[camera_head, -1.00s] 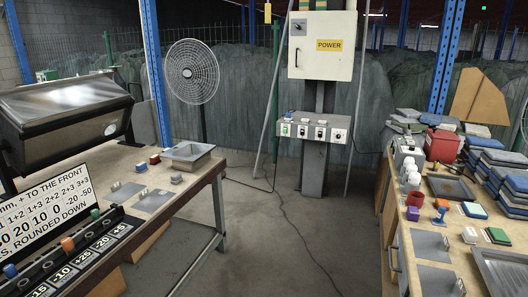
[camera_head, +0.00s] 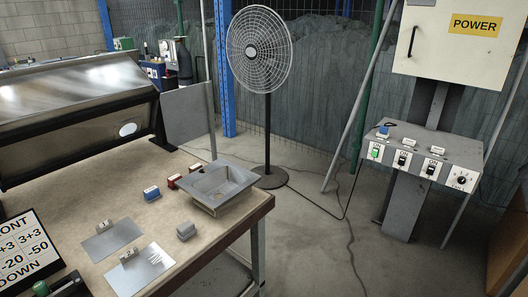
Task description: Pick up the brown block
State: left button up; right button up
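Two small reddish-brown blocks lie on the left bench. One (camera_head: 173,181) is beside the metal sink tray, to its left. The other (camera_head: 196,168) is at the tray's back edge. Both are small, and I cannot tell which is the brown block or whether they touch the tray. Neither of my grippers shows in the head view.
The bench (camera_head: 95,200) also bears the sink tray (camera_head: 232,186), a blue-and-white block (camera_head: 152,193), a grey block (camera_head: 186,231) and two grey plates (camera_head: 112,240). A fan (camera_head: 259,50) and a switch panel (camera_head: 420,150) stand beyond.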

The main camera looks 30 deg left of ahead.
aim_at(196, 167)
jog(key=i+l+u, duration=0.15)
jog(key=i, duration=0.5)
jog(key=i+l+u, duration=0.15)
jog(key=i, duration=0.45)
